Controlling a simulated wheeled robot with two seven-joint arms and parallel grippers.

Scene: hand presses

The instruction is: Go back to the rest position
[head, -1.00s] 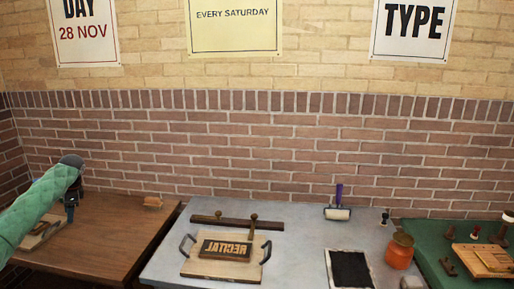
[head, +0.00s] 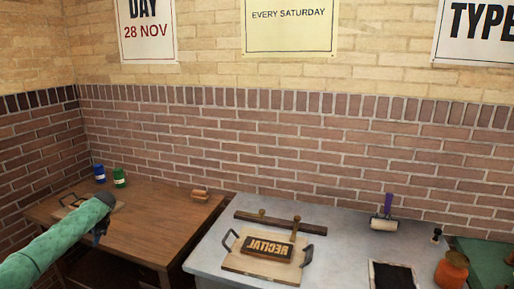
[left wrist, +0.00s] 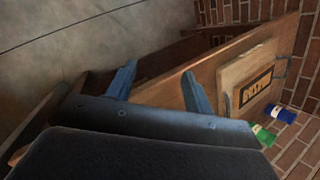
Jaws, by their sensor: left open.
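My left arm, in a green sleeve, reaches in from the left in the head view. My left gripper (head: 98,236) is over the front part of the brown wooden table, its jaws small and dark there. In the left wrist view its two blue fingers (left wrist: 158,88) are apart with nothing between them, and floor shows beyond them. A wooden board with a dark printing block (left wrist: 257,87) lies on the brown table to the right of the fingers, apart from them. In the head view the arm partly hides this board (head: 72,200). My right gripper is not in view.
The brown table (head: 155,225) also holds a blue can (head: 99,174), a green can (head: 119,178) and a small wooden piece (head: 200,194). The grey table (head: 335,235) holds a RECITAL block (head: 265,247) on a board, a roller (head: 384,215), a black ink slab (head: 392,277) and an orange jar (head: 452,270).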

